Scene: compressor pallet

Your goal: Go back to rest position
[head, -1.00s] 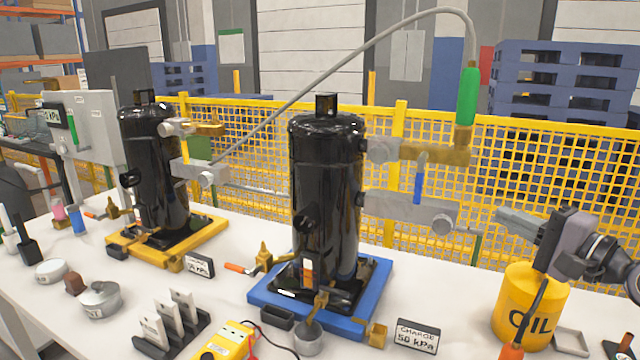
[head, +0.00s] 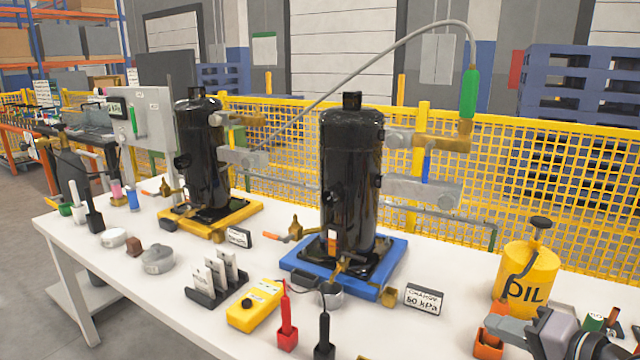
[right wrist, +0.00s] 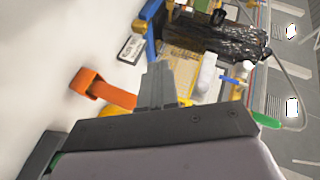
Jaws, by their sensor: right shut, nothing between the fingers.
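My right gripper (head: 500,328) is at the lower right of the head view, low in front of the yellow oil can (head: 528,278). Its fingers are together with nothing between them. In the right wrist view its grey fingers (right wrist: 158,88) point up the picture, with an orange holder (right wrist: 90,84) to their left. In the head view the orange holder (head: 490,342) is partly behind the gripper. A black compressor on a blue pallet (head: 392,270) stands left of the gripper, well apart from it. My left gripper is not in view.
A second compressor (head: 203,150) stands on a yellow pallet at the left. A yellow meter (head: 255,306), a label card (head: 424,299) and red and black probe holders occupy the table front. Yellow mesh fencing (head: 560,190) runs behind the white table (head: 130,290).

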